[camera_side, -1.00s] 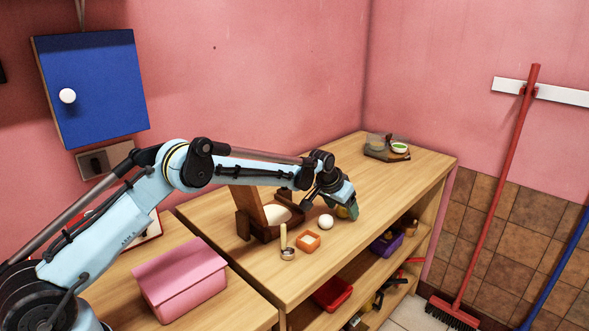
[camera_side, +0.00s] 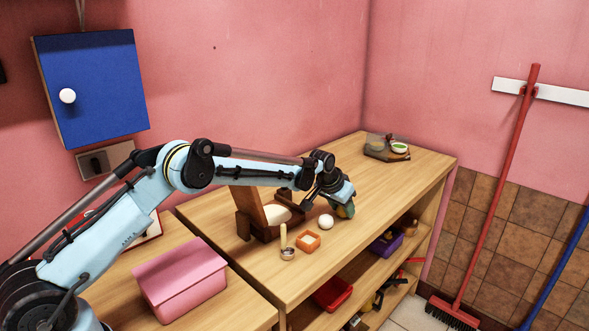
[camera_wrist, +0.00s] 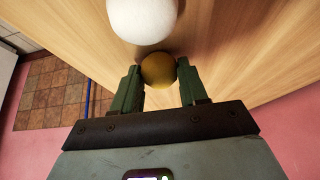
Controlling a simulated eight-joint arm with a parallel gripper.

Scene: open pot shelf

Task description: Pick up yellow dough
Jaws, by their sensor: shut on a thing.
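The yellow dough is a small mustard-coloured ball (camera_wrist: 158,72) between the two green fingers of my gripper (camera_wrist: 158,66) in the wrist view. The fingers are shut on it, one at each side. In the side view my gripper (camera_side: 343,207) points down at the wooden top, right of the white ball. There the dough is mostly hidden by the fingers. I cannot clearly tell whether it is lifted off the wood.
A white ball (camera_side: 326,221) sits close beside the dough; it also shows in the wrist view (camera_wrist: 140,18). An orange square dish (camera_side: 308,240), a metal-ended tool (camera_side: 287,252) and a wooden press (camera_side: 262,228) stand left.

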